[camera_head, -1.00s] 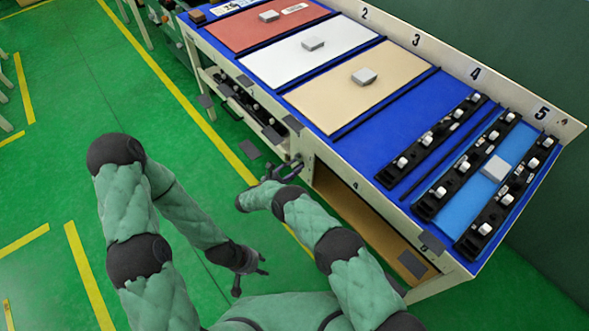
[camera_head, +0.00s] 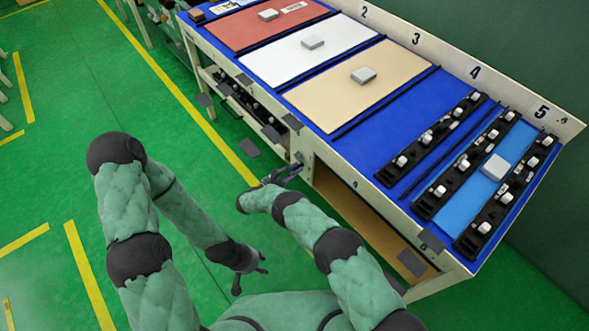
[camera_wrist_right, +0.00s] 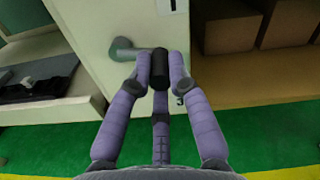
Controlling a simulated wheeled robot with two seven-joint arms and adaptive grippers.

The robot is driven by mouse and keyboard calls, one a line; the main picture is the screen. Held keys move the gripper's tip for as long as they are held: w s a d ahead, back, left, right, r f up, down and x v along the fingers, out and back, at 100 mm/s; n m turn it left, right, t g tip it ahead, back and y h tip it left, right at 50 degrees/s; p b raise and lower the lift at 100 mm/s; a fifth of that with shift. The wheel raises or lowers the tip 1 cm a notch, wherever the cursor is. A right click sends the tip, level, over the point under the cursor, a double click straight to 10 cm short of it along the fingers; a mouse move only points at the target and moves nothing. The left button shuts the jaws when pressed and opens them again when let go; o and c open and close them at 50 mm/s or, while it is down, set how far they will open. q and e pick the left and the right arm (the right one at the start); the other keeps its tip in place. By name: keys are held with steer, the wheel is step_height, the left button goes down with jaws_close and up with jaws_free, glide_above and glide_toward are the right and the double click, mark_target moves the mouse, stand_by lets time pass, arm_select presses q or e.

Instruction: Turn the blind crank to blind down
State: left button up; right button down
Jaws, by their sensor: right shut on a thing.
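The blind crank (camera_wrist_right: 124,50) shows in the right wrist view as a grey-green arm on the bench's pale end post, with a black handle (camera_wrist_right: 160,68). My right gripper (camera_wrist_right: 161,75) is shut on the black handle, its fingers on both sides of it. In the head view, my right gripper (camera_head: 283,173) is at the bench's front side, beside the post, and the crank is mostly hidden there. My left gripper (camera_head: 252,272) hangs low over the green floor, away from the bench; its fingers look apart. The blind itself is not clearly seen.
The bench top (camera_head: 400,125) is blue, with coloured panels and black clip rails (camera_head: 435,140). Below it are an open lower shelf (camera_head: 345,200) and, in the wrist view, brown boxes (camera_wrist_right: 228,27). Green floor with yellow lines lies clear to the left.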

steer(key=shift+w+a+f+m, duration=0.1)
steer(key=shift+f+m, duration=0.15)
steer(key=shift+m, duration=0.45)
steer(key=shift+w+a+f+m, duration=0.1)
steer(key=shift+f+m, duration=0.1)
steer(key=shift+m, duration=0.5)
steer(key=c, duration=1.2)
jaws_free()
steer(key=shift+o, duration=0.2)
steer(key=shift+f, duration=0.1)
steer(key=v, duration=1.2)
